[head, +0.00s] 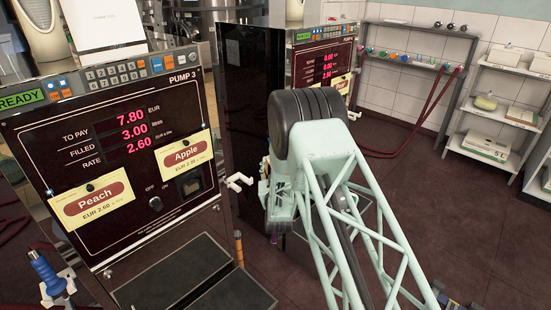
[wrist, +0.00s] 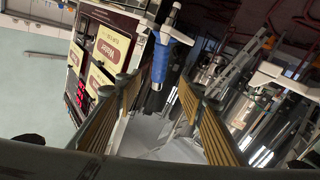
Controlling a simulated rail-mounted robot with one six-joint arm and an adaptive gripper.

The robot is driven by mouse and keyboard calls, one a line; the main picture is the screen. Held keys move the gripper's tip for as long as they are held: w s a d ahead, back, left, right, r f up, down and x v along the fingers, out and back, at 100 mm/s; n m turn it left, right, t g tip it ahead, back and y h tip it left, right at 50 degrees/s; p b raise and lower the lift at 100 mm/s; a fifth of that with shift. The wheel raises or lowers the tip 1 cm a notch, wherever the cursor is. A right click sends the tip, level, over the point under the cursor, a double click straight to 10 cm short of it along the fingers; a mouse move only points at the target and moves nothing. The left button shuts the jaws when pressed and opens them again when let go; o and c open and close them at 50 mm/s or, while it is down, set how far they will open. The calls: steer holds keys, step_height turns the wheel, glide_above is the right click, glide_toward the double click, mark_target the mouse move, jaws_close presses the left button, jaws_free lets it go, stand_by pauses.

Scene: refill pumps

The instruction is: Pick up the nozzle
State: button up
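In the wrist view, a nozzle with a blue grip (wrist: 160,62) and a grey metal top hangs at the side of a pump, in line with the gap between my fingertips. My gripper (wrist: 158,80) is open, with a ribbed tan finger on each side and clear space beside the grip. How far the nozzle is beyond the fingertips is hard to tell. In the head view, a blue-gripped nozzle (head: 46,270) sits in a white holder at the lower left. I cannot tell if it is the same one. My gripper is hidden there behind my arm.
Pump 3 (head: 110,160), with Peach and Apple cards, fills the left of the head view. A white hook (head: 239,181) juts from its side near my arm. A hose rack (head: 415,62) and white shelves (head: 495,112) stand at the back right. Open floor (head: 400,185) lies between.

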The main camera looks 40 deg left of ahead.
steer(key=shift+a, duration=0.1)
steer(key=shift+b+x, duration=0.6)
steer(key=shift+x, duration=3.7)
steer(key=shift+b+x, duration=0.45)
steer(key=shift+x, duration=2.1)
steer(key=shift+f, duration=0.1)
steer(key=shift+c, duration=0.8)
steer(key=c, duration=0.9)
steer(key=shift+o, duration=0.2)
